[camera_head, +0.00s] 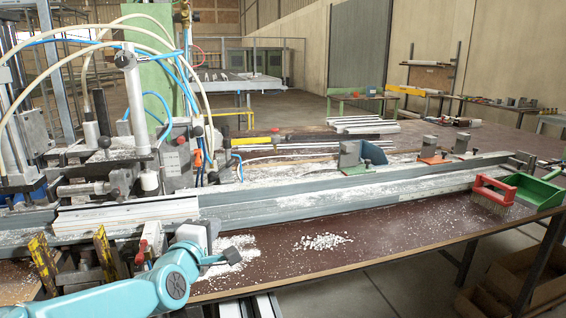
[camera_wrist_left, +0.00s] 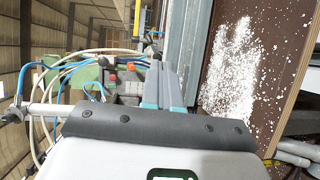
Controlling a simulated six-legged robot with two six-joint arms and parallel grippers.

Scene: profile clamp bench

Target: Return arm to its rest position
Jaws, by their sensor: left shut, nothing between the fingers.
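My left arm, teal, comes in from the lower left in the head view. Its gripper (camera_head: 203,232) is over the front edge of the bench, near the clamps. The fingers are mostly hidden from the head camera. My right gripper is in neither view.
A long grey rail (camera_head: 330,204) runs along the bench (camera_head: 390,238). White chips (camera_head: 322,242) lie in front of it. A red brush (camera_head: 493,192) and green dustpan (camera_head: 537,193) are at the right. Yellow-black clamps (camera_head: 44,262) and a hosed machine (camera_head: 135,110) are at the left.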

